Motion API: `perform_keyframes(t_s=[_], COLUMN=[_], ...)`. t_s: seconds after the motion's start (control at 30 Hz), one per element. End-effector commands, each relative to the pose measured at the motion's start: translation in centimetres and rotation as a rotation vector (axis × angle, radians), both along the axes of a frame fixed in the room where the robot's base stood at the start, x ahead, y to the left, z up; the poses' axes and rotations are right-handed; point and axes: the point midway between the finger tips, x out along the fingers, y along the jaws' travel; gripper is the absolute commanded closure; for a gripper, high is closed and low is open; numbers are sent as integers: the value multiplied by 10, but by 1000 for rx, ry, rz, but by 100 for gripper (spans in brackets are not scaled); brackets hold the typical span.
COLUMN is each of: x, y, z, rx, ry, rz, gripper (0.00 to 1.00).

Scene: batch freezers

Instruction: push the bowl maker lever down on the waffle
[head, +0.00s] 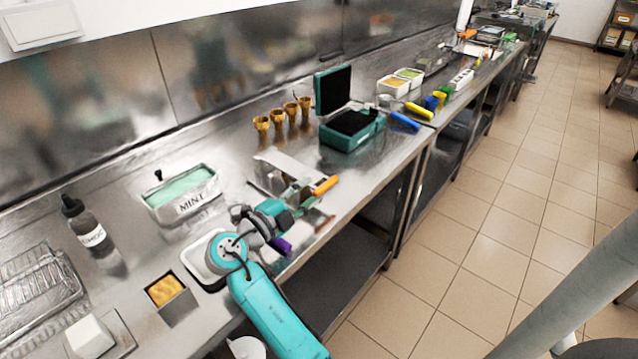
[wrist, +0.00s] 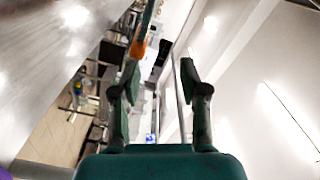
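My gripper (head: 300,196) reaches over the counter's front part. In the wrist view (wrist: 158,75) its two dark green fingers stand apart with nothing clearly held between them. A flat silver metal piece (head: 285,163), which may be part of the bowl maker, lies just behind the gripper. An orange handle (head: 325,186) shows right beside the fingertips; it also appears beyond the fingers in the wrist view (wrist: 138,48). I cannot tell whether it is the lever or a separate tool, or whether it touches the gripper. No waffle can be made out; my gripper hides part of this area.
A teal waffle iron (head: 350,138) stands open on the right, with golden cones (head: 278,120) to its left. The floor (head: 480,235) in front is clear.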

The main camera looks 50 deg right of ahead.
Motion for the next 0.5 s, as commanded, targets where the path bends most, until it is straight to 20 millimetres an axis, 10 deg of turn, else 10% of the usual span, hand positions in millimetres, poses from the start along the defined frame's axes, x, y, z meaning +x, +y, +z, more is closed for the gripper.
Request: perform_keyframes(t_s=[0.5], x=[-1], y=[25], z=[-1], rx=[1], ry=[1], rz=[-1], gripper=[56])
